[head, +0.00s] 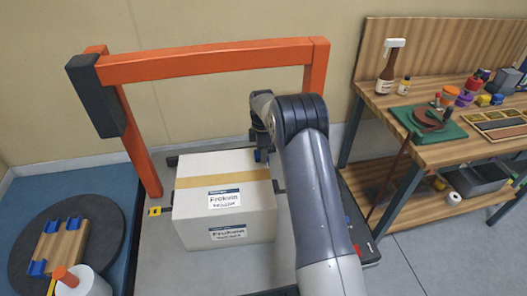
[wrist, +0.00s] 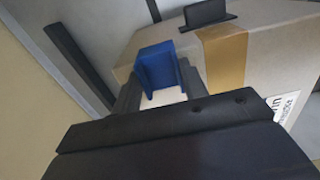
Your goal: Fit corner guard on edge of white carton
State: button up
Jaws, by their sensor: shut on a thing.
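The white carton (head: 225,215) stands in the middle of the head view, with tan tape across its top and printed labels on top and front. It also shows in the wrist view (wrist: 275,65). My gripper (wrist: 160,85) is shut on a blue corner guard (wrist: 155,68), which sits between its two fingers. In the wrist view the guard is at the carton's edge, left of the tape; I cannot tell whether it touches. In the head view my gripper (head: 262,150) is at the carton's far right corner, and my arm hides part of the guard.
A wooden block (head: 62,252) with several blue guards (head: 38,268) lies on a dark round turntable (head: 22,245) at left. An orange frame (head: 205,62) arches behind the carton. A workbench (head: 460,135) with bottles and tools stands at right. A black plate (wrist: 205,13) is beside the carton.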

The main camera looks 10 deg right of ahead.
jog(key=shift+a, duration=0.1)
jog(key=o, duration=1)
notch_tip(320, 180, up, 8)
jog(key=shift+f+b, duration=0.25)
jog(key=shift+b, duration=0.25)
